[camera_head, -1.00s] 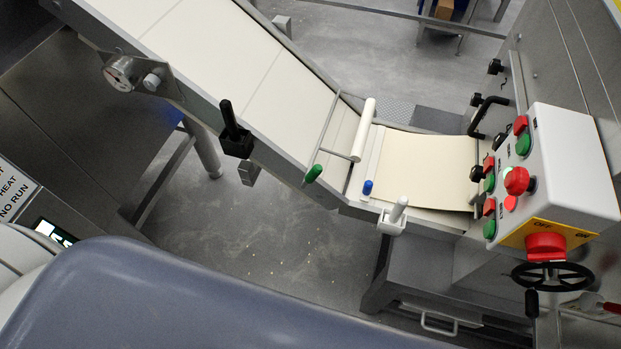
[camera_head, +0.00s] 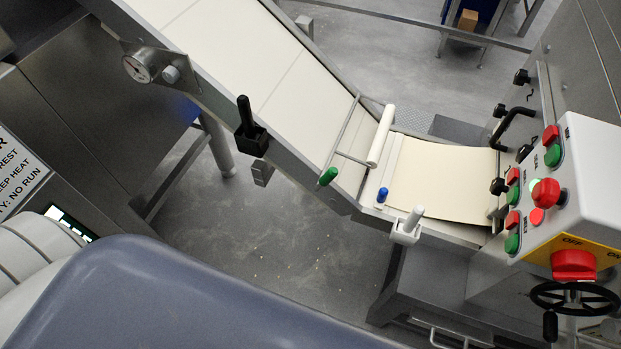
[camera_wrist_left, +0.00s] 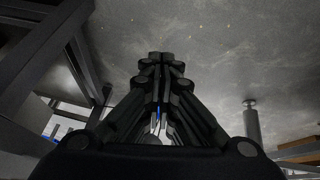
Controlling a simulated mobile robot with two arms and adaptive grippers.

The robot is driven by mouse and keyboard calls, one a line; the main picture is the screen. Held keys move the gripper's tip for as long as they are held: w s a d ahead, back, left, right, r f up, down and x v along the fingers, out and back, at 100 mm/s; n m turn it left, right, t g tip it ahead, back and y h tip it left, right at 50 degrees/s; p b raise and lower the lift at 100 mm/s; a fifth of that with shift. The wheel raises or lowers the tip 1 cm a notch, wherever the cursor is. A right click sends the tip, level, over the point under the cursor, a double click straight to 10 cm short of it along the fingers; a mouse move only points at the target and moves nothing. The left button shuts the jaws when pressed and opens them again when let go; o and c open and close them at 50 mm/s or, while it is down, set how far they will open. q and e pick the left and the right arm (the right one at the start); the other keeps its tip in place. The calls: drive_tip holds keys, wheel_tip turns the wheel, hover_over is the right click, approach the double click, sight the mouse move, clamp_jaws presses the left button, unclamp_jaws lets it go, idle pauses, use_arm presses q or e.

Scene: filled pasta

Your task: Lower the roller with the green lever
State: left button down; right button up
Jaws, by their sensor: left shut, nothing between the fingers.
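The green lever (camera_head: 328,176) is a green-tipped handle on the near side of the conveyor in the head view. It joins a thin metal frame that carries the white roller (camera_head: 381,136). The roller lies across the belt near the bend, and its frame stands tilted; whether it touches the dough below cannot be told. My left gripper (camera_wrist_left: 160,58) shows in the left wrist view, black, fingers together and empty, pointing over grey floor. No lever or roller shows in that view. Neither gripper shows in the head view.
A blue knob (camera_head: 382,194), a white lever (camera_head: 408,226) and a black lever (camera_head: 249,120) sit along the conveyor's near edge. A dough sheet (camera_head: 443,177) lies on the flat part. A control box (camera_head: 590,170) and black handwheel (camera_head: 574,298) are at right.

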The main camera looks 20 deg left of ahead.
use_arm(q)
drive_tip(key=w+r+n+t+b, duration=0.25)
drive_tip(key=w+r, duration=0.25)
drive_tip(key=r, duration=0.4)
drive_tip(key=w+r+n+t+b, duration=0.1)
drive_tip(key=w+r+n+t, duration=0.25)
drive_tip(key=w+r, duration=0.4)
drive_tip(key=w+r+n+t+b, duration=0.1)
drive_tip(key=w+r+n+t, duration=0.15)
drive_tip(key=r, duration=0.75)
wheel_tip(320, 180, up, 14)
drive_tip(key=w+a+n+t+b, duration=0.1)
drive_tip(key=n+t+b, duration=0.1)
drive_tip(key=n+t, duration=0.1)
drive_tip(key=shift+w+a+r+t+y, duration=0.2)
drive_tip(key=shift+w+t+y, duration=0.1)
drive_tip(key=shift+t, duration=0.15)
drive_tip(key=shift+w+n, duration=0.1)
drive_tip(key=shift+n, duration=0.15)
drive_tip(key=w+d+f+p, duration=0.1)
drive_tip(key=w+d, duration=0.3)
drive_tip(key=w, duration=0.6)
drive_tip(key=shift+w+f+p, duration=0.3)
drive_tip(key=shift+f+p, duration=0.1)
drive_tip(key=shift+p, duration=0.5)
